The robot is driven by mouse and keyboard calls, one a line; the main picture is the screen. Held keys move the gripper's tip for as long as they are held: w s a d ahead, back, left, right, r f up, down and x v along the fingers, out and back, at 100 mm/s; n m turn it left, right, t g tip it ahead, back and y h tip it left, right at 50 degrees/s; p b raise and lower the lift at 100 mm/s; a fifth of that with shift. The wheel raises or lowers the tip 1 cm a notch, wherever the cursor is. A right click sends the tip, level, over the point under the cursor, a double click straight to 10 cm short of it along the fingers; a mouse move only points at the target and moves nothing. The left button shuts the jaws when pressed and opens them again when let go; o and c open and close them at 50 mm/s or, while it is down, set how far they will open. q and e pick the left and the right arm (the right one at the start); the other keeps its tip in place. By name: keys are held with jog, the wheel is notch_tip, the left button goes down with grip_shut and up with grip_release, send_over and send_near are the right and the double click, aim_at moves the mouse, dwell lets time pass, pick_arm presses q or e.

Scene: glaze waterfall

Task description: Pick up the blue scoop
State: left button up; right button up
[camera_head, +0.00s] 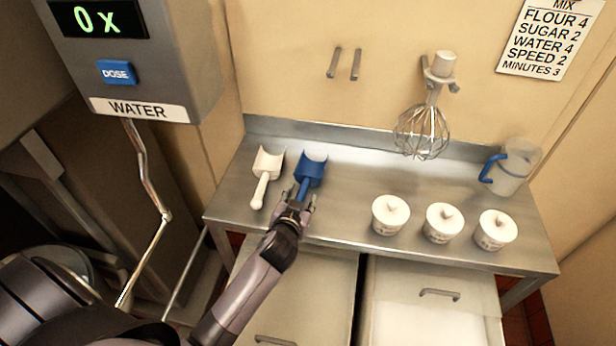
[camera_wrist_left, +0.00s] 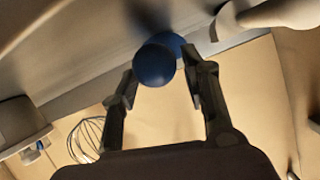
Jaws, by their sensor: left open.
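The blue scoop (camera_head: 311,169) lies on the steel counter with its bowl toward the wall and its handle toward me. My left gripper (camera_head: 299,198) is at the handle end, its fingers on either side of the handle. In the left wrist view the round blue handle end of the scoop (camera_wrist_left: 154,65) shows between the open fingertips (camera_wrist_left: 160,82). I cannot tell whether either finger touches it. The right gripper is in neither view.
A white scoop (camera_head: 264,175) lies just left of the blue one. Several white lidded pots, including one (camera_head: 390,214), stand to the right on the counter (camera_head: 345,205). A whisk (camera_head: 421,131) hangs on the wall, and a blue-handled jug (camera_head: 514,168) stands far right.

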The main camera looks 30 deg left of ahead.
aim_at(301, 195)
pick_arm(q)
jog(key=x, duration=0.4)
jog(key=shift+a+f+p, duration=0.1)
jog(key=shift+a+p, duration=0.05)
jog(key=shift+p, duration=0.25)
jog(key=shift+c, duration=0.4)
grip_shut()
